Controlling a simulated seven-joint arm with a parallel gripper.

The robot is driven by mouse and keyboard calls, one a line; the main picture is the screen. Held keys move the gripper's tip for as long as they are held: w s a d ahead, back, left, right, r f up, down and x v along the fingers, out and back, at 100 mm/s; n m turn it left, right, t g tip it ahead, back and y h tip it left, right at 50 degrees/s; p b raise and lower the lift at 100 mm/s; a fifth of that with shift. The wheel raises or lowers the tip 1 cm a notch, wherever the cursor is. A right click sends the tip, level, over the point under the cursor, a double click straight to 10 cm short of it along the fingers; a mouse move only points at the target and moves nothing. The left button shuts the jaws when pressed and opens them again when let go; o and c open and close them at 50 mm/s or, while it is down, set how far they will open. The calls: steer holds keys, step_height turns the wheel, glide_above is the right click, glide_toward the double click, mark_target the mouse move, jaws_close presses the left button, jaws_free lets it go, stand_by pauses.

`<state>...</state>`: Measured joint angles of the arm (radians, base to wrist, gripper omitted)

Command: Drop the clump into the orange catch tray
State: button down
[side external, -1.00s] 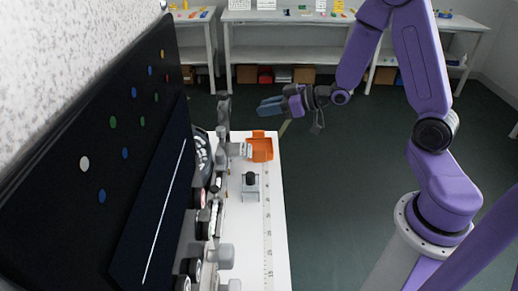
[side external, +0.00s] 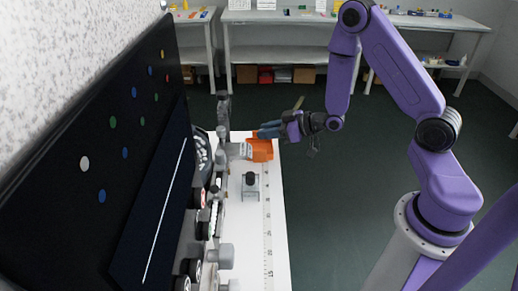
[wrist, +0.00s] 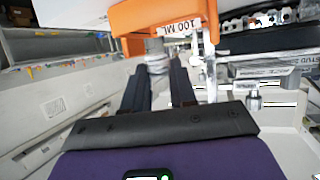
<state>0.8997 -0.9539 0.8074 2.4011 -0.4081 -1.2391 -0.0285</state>
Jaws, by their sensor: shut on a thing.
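The orange catch tray (side external: 262,152) sits on the far end of the white bench, and its orange wall (wrist: 150,18) fills the top of the wrist view. My gripper (side external: 262,131) reaches in from the right at the tray's back edge, its fingers pointing left. In the wrist view my two dark fingers (wrist: 160,75) stand a little apart, shut on the clump. The clump itself is too small or hidden to make out clearly. A grey, layered shape shows between and beyond the fingertips. The fingers partly hide the back of the tray in the side view.
Knobs and a dark panel (side external: 130,140) line the left. The floor right of the bench is open.

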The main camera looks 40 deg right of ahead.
steer(key=shift+f, duration=0.1)
steer(key=c, duration=0.8)
jaws_free()
steer(key=shift+s+d+r, duration=0.35)
steer(key=shift+s+r, duration=0.35)
steer(key=shift+r, duration=0.8)
steer(key=shift+s+d+r, duration=0.35)
steer(key=shift+s+r, duration=0.3)
steer(key=shift+r, duration=0.8)
steer(key=shift+s+d+r, duration=0.35)
steer(key=shift+s+r, duration=0.35)
steer(key=shift+r, duration=0.8)
